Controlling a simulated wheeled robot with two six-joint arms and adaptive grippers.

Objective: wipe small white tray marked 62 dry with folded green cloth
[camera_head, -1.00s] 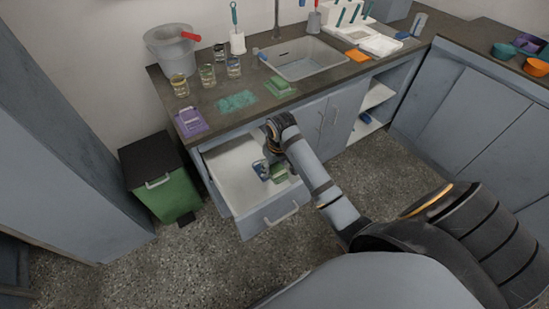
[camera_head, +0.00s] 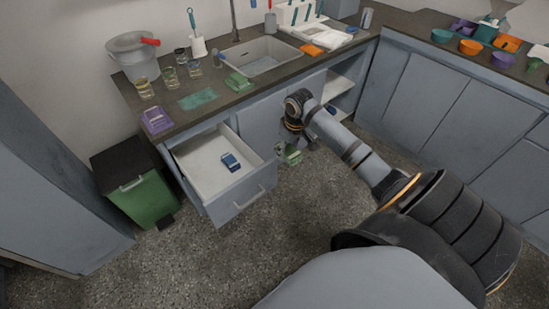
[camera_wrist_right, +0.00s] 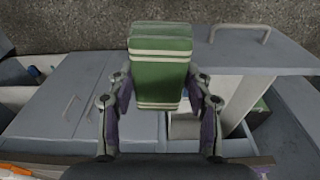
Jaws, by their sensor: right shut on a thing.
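My right gripper (camera_head: 290,152) is shut on a folded green cloth with pale stripes (camera_wrist_right: 160,65), which fills the middle of the right wrist view. In the head view the cloth (camera_head: 292,158) is small and partly hidden by the gripper, to the right of the open drawer (camera_head: 243,187). Pale trays or boards lie right of the sink, and a white item (camera_head: 541,53) is on the right counter. No 62 marking is readable, so I cannot tell which one is the small white tray. My left gripper is not in view.
The open drawer holds a blue item (camera_head: 231,161). Glass jars, a grey bucket (camera_head: 135,60) and a green bin (camera_head: 147,196) are at left. Coloured bowls stand at right.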

